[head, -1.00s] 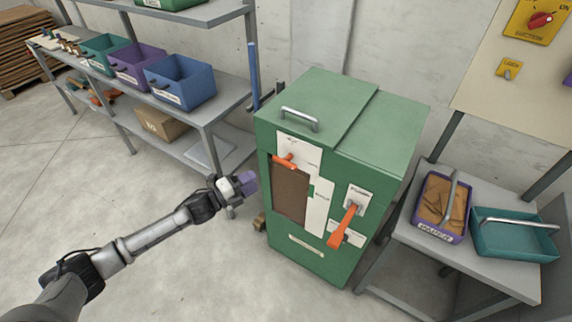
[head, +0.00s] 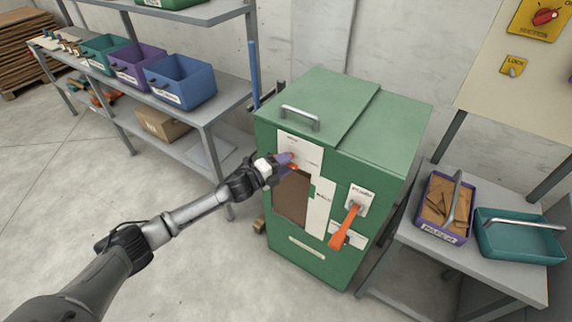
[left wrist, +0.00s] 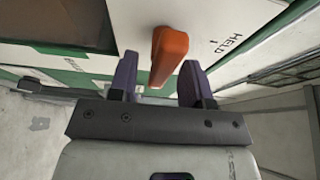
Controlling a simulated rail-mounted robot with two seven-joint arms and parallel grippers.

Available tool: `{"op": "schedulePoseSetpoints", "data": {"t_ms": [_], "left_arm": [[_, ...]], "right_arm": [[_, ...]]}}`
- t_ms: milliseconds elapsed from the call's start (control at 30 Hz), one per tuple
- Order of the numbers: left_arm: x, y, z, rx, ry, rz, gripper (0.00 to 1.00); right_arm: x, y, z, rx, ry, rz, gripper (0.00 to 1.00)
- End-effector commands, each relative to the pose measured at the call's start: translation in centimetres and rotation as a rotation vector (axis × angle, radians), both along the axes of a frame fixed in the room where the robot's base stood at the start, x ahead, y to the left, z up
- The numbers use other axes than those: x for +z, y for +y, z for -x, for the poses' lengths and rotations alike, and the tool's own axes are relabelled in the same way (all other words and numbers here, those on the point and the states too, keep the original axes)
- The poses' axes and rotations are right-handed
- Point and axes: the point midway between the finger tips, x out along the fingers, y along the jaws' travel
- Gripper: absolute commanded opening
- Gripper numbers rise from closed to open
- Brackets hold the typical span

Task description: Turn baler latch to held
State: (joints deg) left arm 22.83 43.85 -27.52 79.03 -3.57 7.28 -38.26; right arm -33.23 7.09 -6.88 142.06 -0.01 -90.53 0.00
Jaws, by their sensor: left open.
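The green baler (head: 340,170) stands in the middle of the head view. Its small orange latch (head: 295,166) is on the white upper panel of the front and is mostly hidden by my gripper. In the left wrist view the orange latch (left wrist: 168,52) sits between my two purple fingers, with a gap to each. The word HELD (left wrist: 229,44) is printed on the white plate to the right of the latch. My left gripper (head: 288,161) is open at the latch; it also shows in the left wrist view (left wrist: 158,78). My right gripper is not in view.
A larger orange lever (head: 345,228) hangs on the baler's front, right of the latch. A metal handle (head: 300,114) is on the lid. A shelf (head: 213,125) with bins stands left, a table (head: 478,262) with two baskets right.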

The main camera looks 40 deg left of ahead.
Motion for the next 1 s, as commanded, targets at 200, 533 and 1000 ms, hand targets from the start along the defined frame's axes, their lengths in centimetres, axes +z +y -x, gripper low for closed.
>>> {"op": "schedulePoseSetpoints", "data": {"t_ms": [200,533,1000], "left_arm": [[0.01,-0.18,-0.59,0.0,0.0,0.0,0.45],[0.01,-0.21,-0.61,0.0,0.0,0.0,0.39],[0.01,-0.2,-0.6,-0.001,0.0,0.001,0.0]], "right_arm": [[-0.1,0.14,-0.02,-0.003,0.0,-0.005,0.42],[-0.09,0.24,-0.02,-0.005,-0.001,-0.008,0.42],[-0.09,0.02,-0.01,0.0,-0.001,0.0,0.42]]}}
